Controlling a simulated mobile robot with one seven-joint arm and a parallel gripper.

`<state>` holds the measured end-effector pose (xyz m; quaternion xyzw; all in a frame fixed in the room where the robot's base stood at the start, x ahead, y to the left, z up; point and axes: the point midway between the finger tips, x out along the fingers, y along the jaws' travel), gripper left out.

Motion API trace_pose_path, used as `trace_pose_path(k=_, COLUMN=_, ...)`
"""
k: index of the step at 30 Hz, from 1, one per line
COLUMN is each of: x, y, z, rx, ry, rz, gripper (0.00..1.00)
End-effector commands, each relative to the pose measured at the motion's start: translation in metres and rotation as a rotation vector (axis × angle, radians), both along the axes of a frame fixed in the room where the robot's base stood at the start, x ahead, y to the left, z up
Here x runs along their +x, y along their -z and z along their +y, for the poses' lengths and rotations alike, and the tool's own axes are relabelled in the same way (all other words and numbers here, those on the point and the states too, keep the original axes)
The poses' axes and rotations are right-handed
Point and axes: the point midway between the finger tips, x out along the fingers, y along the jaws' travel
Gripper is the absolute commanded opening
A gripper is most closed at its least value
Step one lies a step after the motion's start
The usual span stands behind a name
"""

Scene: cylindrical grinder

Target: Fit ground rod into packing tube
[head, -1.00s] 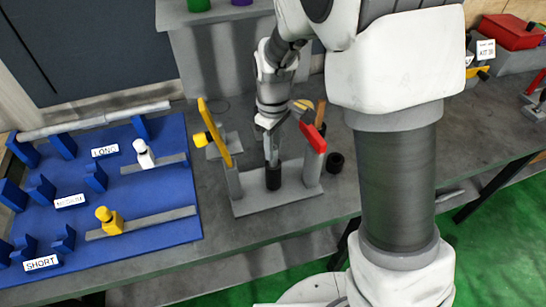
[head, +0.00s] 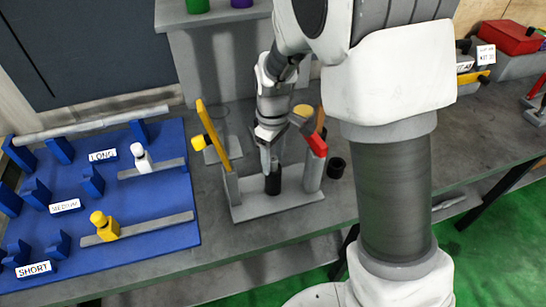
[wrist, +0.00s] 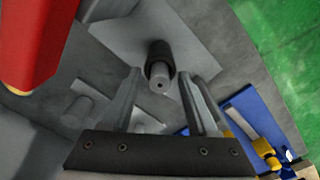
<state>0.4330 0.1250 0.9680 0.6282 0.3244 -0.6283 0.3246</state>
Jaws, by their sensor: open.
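The ground rod (wrist: 162,84) is a grey cylinder with a small centre hole in its end. It stands in the black packing tube (head: 273,184), and its upper part sticks out above the rim. The tube is upright on a grey fixture base (head: 250,210), and it also shows in the wrist view (wrist: 159,54) around the rod. My gripper (head: 270,166) points down just above the tube. In the wrist view my gripper (wrist: 161,77) is open, with one finger on each side of the rod and gaps between. The rod's lower part is hidden inside the tube.
The fixture has a yellow lever (head: 212,137) at left and a red-ended lever (head: 316,144) at right, close to my gripper. A black ring-like piece (head: 336,167) sits on the bench. A blue sorting board (head: 165,220) with LONG, MEDIUM and SHORT labels lies at left.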

Motion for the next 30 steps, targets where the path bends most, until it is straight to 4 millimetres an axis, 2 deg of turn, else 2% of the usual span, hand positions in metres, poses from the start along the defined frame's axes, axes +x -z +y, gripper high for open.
trace_pose_path(k=5, x=0.000, y=-0.007, z=0.000, rx=0.001, ry=-0.001, rz=-0.002, gripper=0.59)
trace_pose_path(k=7, x=0.001, y=-0.017, z=0.000, rx=0.002, ry=0.000, rz=-0.003, gripper=0.59)
trace_pose_path(k=15, x=0.001, y=-0.076, z=0.000, rx=0.002, ry=0.000, rz=-0.005, gripper=0.59)
trace_pose_path(k=21, x=0.001, y=-0.109, z=0.000, rx=0.002, ry=0.000, rz=-0.003, gripper=0.59)
trace_pose_path(k=25, x=0.000, y=-0.120, z=0.000, rx=0.000, ry=0.000, rz=-0.001, gripper=0.59)
trace_pose_path(k=30, x=0.000, y=-0.125, z=-0.001, rx=0.000, ry=0.002, rz=-0.001, gripper=0.59)
